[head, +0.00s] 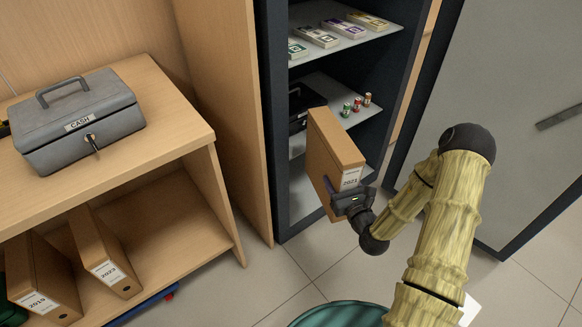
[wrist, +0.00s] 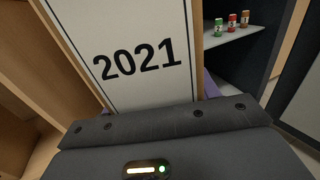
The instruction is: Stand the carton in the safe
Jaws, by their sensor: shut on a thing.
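My gripper (head: 346,198) is shut on a brown carton (head: 338,148) with a white "2021" label, and holds it upright in front of the open safe (head: 266,120). In the wrist view the carton's label (wrist: 140,85) fills the middle, just beyond the gripper (wrist: 155,115). The safe's shelves show behind the carton: an upper shelf (head: 352,38) with banknote bundles and a middle shelf (head: 375,114) with several small rolls and a dark box (head: 303,100). The carton hides part of the lower safe.
The safe door (head: 500,110) stands open at the right. A wooden counter (head: 170,125) at the left bears a grey cash box (head: 78,115). A teal round bin (head: 335,314) stands on the floor in front.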

